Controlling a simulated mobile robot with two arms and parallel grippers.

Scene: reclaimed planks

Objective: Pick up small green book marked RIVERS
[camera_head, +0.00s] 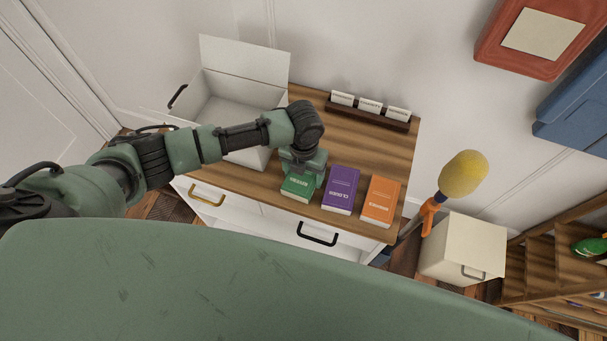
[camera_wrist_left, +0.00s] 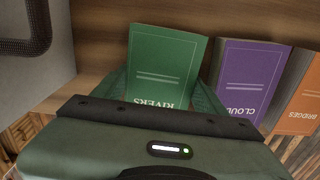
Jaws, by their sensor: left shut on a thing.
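The small green book marked RIVERS (camera_head: 298,187) is at the front of the wooden dresser top, left of the purple book. In the left wrist view the green book (camera_wrist_left: 163,66) shows its cover and title between my fingers. My left gripper (camera_head: 303,165) comes down over its far part from above and is shut on it. In the left wrist view my left gripper (camera_wrist_left: 165,92) has a finger along each side of the book. I cannot tell whether the book is clear of the wood. My right gripper is not in view.
A purple book (camera_head: 341,189) marked CLOUDS and an orange book (camera_head: 381,201) marked BRIDGES lie to the right. An open white box (camera_head: 245,62) stands behind left. A dark rack with white cards (camera_head: 368,113) is at the back. Bare wood (camera_head: 345,140) lies between rack and books.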

